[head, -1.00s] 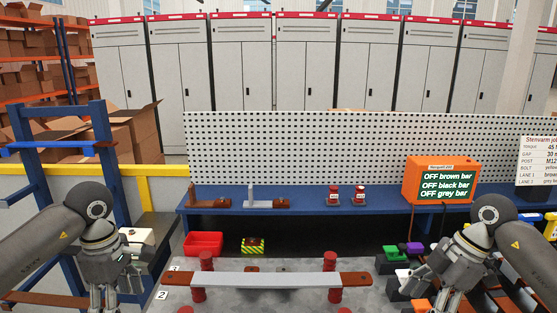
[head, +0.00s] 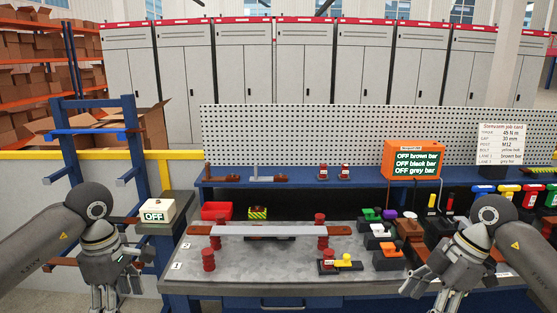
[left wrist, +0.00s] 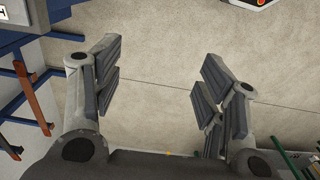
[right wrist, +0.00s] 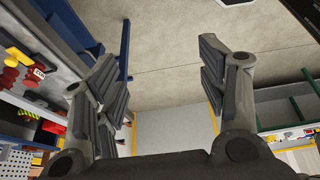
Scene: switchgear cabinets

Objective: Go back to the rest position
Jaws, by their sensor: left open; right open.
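My left gripper (head: 112,288) hangs at the left of the head view, in front of the bench's left end. In the left wrist view its fingers (left wrist: 162,85) are spread wide with only floor between them. My right gripper (head: 432,285) hangs at the right of the head view, in front of the bench's right part. In the right wrist view its fingers (right wrist: 170,88) are also apart, with nothing between them. Both grippers are open and empty. Neither visibly touches the bench (head: 235,278).
A grey bar (head: 270,231) with brown ends spans red posts on the bench. A box reading OFF (head: 154,213) stands near my left arm. An orange display (head: 412,160) lists brown, black and grey bars as OFF. Coloured bins (head: 507,195) stand at the right.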

